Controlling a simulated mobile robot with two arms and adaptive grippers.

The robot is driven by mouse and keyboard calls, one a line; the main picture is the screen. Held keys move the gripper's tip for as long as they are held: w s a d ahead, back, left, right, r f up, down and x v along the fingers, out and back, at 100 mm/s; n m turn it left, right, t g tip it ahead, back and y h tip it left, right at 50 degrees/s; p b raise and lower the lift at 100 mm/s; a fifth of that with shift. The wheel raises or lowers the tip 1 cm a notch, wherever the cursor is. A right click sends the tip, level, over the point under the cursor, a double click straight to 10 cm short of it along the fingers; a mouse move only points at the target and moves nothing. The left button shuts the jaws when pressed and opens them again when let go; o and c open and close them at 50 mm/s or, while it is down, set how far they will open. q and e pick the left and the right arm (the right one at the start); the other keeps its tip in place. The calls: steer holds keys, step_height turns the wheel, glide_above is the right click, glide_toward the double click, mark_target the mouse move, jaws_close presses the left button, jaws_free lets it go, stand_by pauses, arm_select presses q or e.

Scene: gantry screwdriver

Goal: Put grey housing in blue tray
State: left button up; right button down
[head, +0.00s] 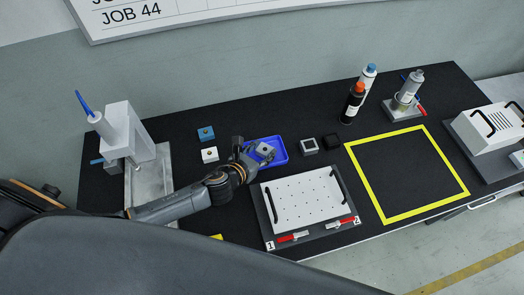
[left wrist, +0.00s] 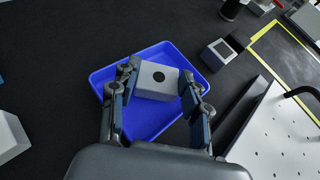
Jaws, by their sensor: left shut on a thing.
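The grey housing (left wrist: 157,80) is a small grey block with a dark round hole on top. My left gripper (left wrist: 157,88) is shut on it, with one finger on each side. In the left wrist view, the housing is over the blue tray (left wrist: 150,127); I cannot tell whether it touches the tray floor. In the head view, the left gripper (head: 262,153) and the grey housing (head: 264,148) are over the blue tray (head: 281,154), and the fingers partly cover both. My right gripper is not in view.
A white perforated plate (head: 302,200) with black handles lies in front of the tray. A grey square part (head: 309,146) and a black block (head: 331,141) are to its right. Blue-topped (head: 206,134) and white (head: 210,155) blocks are to its left. The yellow-framed area (head: 408,172) is empty.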

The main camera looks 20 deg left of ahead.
arm_select(q)
steer(key=shift+f, duration=0.3)
steer(key=shift+f, duration=0.15)
steer(key=o, duration=1.2)
steer(key=shift+c, duration=0.2)
steer(key=v, duration=1.2)
